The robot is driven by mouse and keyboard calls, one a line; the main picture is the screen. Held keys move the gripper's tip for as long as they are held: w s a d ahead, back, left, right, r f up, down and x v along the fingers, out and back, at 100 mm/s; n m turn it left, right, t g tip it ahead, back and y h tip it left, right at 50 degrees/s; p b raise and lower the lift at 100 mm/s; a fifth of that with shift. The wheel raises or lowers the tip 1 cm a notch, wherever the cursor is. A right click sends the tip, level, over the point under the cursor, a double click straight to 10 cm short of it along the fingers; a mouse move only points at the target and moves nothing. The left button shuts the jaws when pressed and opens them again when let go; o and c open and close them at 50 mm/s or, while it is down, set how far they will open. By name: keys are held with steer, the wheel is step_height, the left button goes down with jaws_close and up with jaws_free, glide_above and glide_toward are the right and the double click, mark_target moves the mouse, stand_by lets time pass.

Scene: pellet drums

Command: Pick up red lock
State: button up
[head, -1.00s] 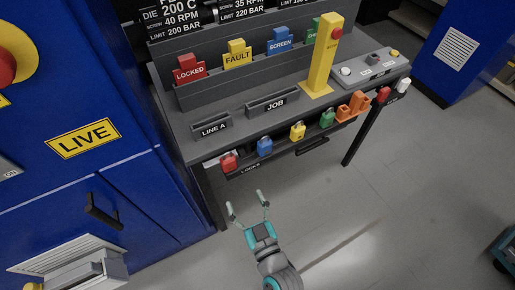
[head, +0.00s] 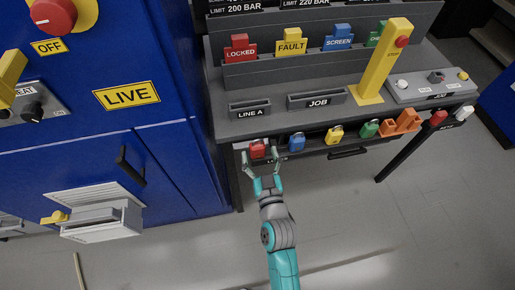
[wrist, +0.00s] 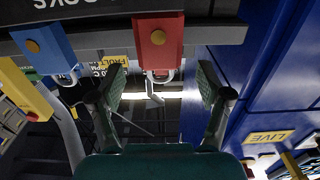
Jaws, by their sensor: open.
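The red lock (head: 258,150) hangs at the left end of the row along the front edge of the grey bench. In the wrist view the red lock (wrist: 158,42) is near the top middle, its body upside down in the picture with a silver shackle and a brass round on its face. My gripper (head: 262,158) is at the red lock with its fingers on either side of it. In the wrist view my gripper (wrist: 160,85) has its two fingertips wide apart, with the lock between and just beyond them. I see no finger touching it.
A blue lock (head: 297,141) hangs just right of the red one, then a yellow lock (head: 335,135) and a green lock (head: 369,128). The blue cabinet (head: 170,165) stands close on the left. The grey bench (head: 300,122) lies behind; open floor lies in front.

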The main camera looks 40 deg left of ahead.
mark_target(258, 150)
steer(key=shift+x, duration=1.85)
steer(key=c, duration=1.4)
steer(key=shift+o, duration=0.2)
